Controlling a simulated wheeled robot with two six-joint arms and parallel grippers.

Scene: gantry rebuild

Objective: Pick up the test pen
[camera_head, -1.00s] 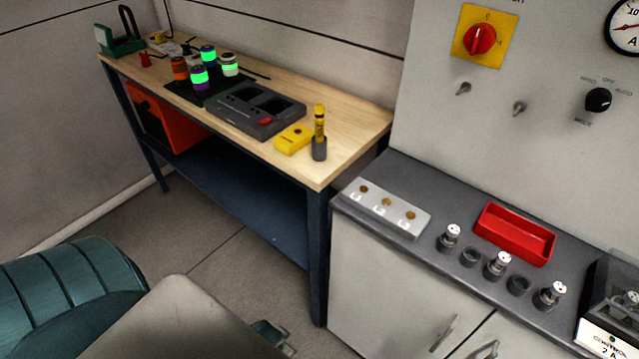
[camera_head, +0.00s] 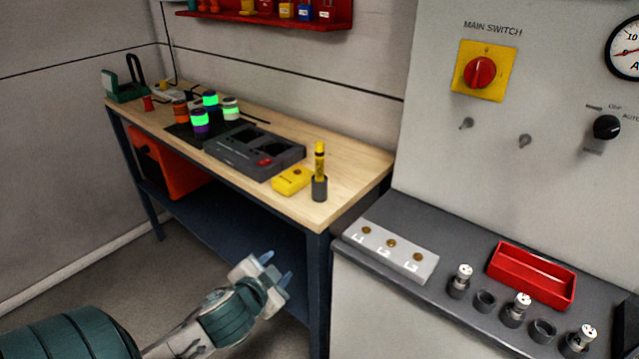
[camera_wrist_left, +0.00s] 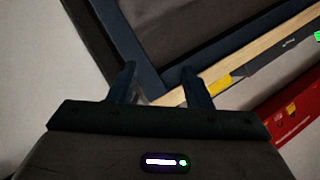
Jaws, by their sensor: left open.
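The test pen (camera_head: 319,163) is yellow with dark bands and stands upright in a dark grey cup (camera_head: 319,189) near the front right corner of the wooden bench top (camera_head: 352,167). My left gripper (camera_head: 280,268) is open and empty, in front of the bench and below the level of its top, apart from the pen. In the left wrist view its two fingers (camera_wrist_left: 160,85) point towards the bench's dark frame and wooden edge. A yellow patch (camera_wrist_left: 217,86) shows there beside the right finger; I cannot tell whether the pen is part of it. My right gripper is out of view.
A yellow box (camera_head: 291,181) lies just left of the cup, with a dark grey tray unit (camera_head: 254,151) behind it. Several banded jars stand farther left. The grey cabinet counter (camera_head: 455,238) with a red tray (camera_head: 532,275) is at right.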

